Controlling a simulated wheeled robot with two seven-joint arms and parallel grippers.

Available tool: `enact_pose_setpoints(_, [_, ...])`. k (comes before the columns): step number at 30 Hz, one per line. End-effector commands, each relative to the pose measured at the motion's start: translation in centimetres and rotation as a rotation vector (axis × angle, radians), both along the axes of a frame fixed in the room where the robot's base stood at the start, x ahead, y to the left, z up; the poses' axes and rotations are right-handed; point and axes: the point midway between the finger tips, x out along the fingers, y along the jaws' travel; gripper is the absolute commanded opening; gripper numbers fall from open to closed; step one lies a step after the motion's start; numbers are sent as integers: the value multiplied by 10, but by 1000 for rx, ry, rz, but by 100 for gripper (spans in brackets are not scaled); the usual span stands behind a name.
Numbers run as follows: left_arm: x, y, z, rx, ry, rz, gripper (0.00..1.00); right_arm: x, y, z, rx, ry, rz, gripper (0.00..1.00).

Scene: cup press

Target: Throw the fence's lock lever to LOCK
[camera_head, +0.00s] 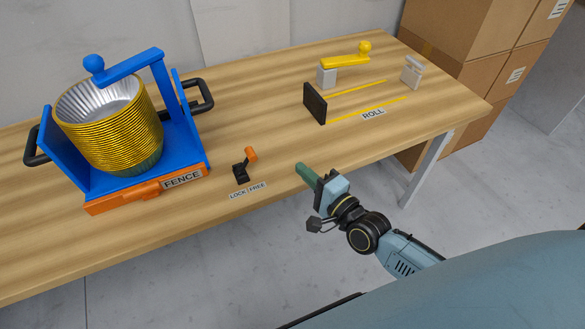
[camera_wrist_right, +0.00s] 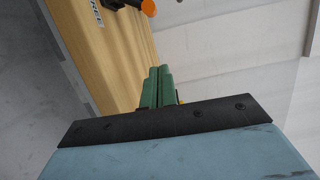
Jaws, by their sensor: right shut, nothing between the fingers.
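The orange knob (camera_wrist_right: 148,7) also shows at the top edge of the right wrist view. The blue fence (camera_head: 190,150) with the FENCE sign stands to the left. My right gripper (camera_head: 300,169) has green fingers; it is shut and empty, to the right of the lever and apart from it, near the table's front edge. My left gripper is not in view.
A stack of gold-and-silver cups (camera_head: 110,125) sits inside the fence under a blue arm. The roll fixture (camera_head: 345,70) with a yellow handle and a black plate stands at the back right. The table (camera_head: 240,100) between them is clear. Cardboard boxes (camera_head: 470,50) stand beyond the right end.

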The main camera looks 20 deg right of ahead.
Motion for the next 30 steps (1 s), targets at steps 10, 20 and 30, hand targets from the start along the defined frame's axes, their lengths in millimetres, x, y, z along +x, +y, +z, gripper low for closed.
enact_pose_setpoints(10, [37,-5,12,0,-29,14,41,72,21,-1,-3,-3,0,0])
enact_pose_setpoints(20, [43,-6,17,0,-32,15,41,81,57,0,-2,1,-1,0])
enact_pose_setpoints(30, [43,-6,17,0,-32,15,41,80,63,0,-7,1,0,0])
